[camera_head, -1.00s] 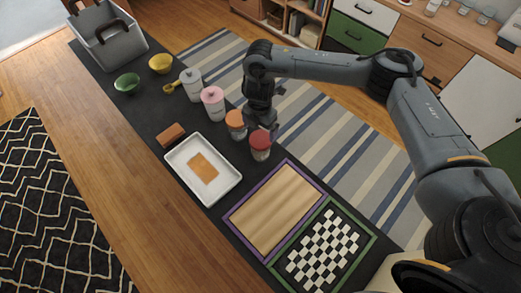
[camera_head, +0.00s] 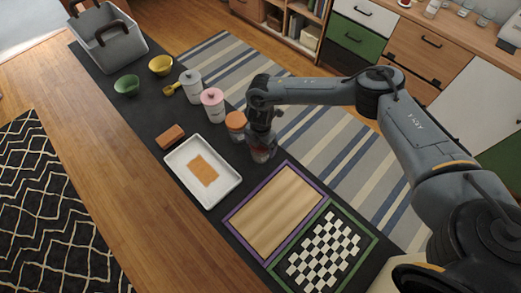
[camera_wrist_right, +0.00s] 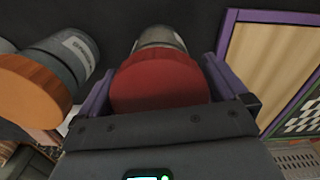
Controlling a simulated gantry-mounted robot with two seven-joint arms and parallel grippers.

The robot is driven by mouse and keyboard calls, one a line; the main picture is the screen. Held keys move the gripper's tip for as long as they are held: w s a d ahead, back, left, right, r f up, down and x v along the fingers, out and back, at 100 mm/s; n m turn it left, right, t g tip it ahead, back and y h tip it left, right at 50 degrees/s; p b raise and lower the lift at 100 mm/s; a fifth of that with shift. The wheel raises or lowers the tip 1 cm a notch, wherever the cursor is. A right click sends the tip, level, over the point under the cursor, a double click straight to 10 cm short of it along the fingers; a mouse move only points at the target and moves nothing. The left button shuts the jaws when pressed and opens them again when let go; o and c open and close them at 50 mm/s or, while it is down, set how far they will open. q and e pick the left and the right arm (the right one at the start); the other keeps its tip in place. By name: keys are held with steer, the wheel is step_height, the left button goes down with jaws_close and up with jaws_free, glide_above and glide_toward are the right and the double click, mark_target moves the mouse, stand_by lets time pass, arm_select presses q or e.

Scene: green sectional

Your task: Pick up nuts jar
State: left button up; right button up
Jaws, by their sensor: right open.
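A jar with a red lid (camera_wrist_right: 160,82) stands between the two fingers of my open right gripper (camera_head: 262,146) in the right wrist view. In the head view this jar (camera_head: 263,156) is partly hidden by the gripper, which is directly above and around its top. A jar with an orange lid (camera_head: 236,122) stands close beside it and shows at the left of the wrist view (camera_wrist_right: 32,90). No label naming nuts can be read, so I cannot tell from the labels which jar holds nuts. My left gripper is not in view.
A pink-lidded jar (camera_head: 213,103) and a grey-lidded jar (camera_head: 191,86) stand further back in the row. A white tray (camera_head: 228,190), a purple-edged board (camera_head: 238,236) and a chessboard (camera_head: 322,250) lie nearby on the dark counter. A brown block (camera_head: 171,135) lies beside the tray.

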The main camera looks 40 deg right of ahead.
steer(key=shift+c, duration=0.5)
steer(key=c, duration=0.7)
steer(key=shift+r, duration=0.6)
steer(key=r, duration=0.2)
steer(key=s+d+r, duration=0.1)
steer(key=shift+r, duration=0.3)
steer(key=s+d+r+n+p, duration=0.2)
steer(key=s+d+r+n, duration=0.3)
steer(key=s, duration=0.3)
steer(key=shift+d+r+n, duration=0.4)
steer(key=shift+d+r, duration=0.15)
